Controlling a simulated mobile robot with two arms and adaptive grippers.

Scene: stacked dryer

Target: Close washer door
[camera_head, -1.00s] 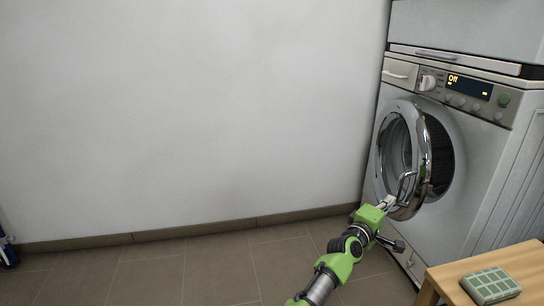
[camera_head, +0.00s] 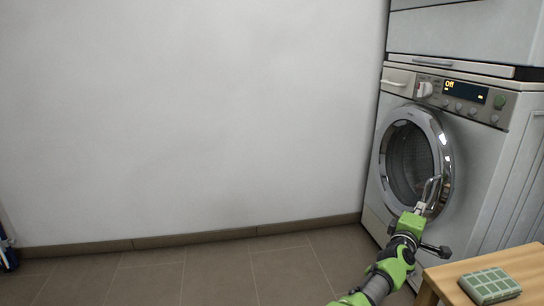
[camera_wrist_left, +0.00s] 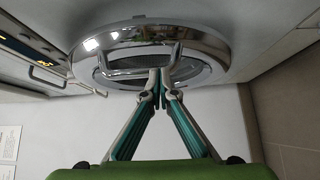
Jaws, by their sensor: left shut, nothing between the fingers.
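The washer (camera_head: 468,140) stands at the right in the head view, its display reading "Off". Its round chrome-rimmed door (camera_head: 382,165) lies almost flat against the front; I cannot tell whether it is latched. The door also shows in the left wrist view (camera_wrist_left: 215,38), with its chrome handle (camera_wrist_left: 130,74). My left gripper (camera_head: 422,209) is at the lower right of the door, by the handle. In the left wrist view its fingertips (camera_wrist_left: 161,82) are together at the door's rim, with nothing between them. My right gripper is not in view.
A wooden table (camera_head: 520,262) with a green patterned block (camera_head: 489,285) on it stands at the lower right, close to my left arm. A second appliance (camera_head: 470,35) sits above the washer.

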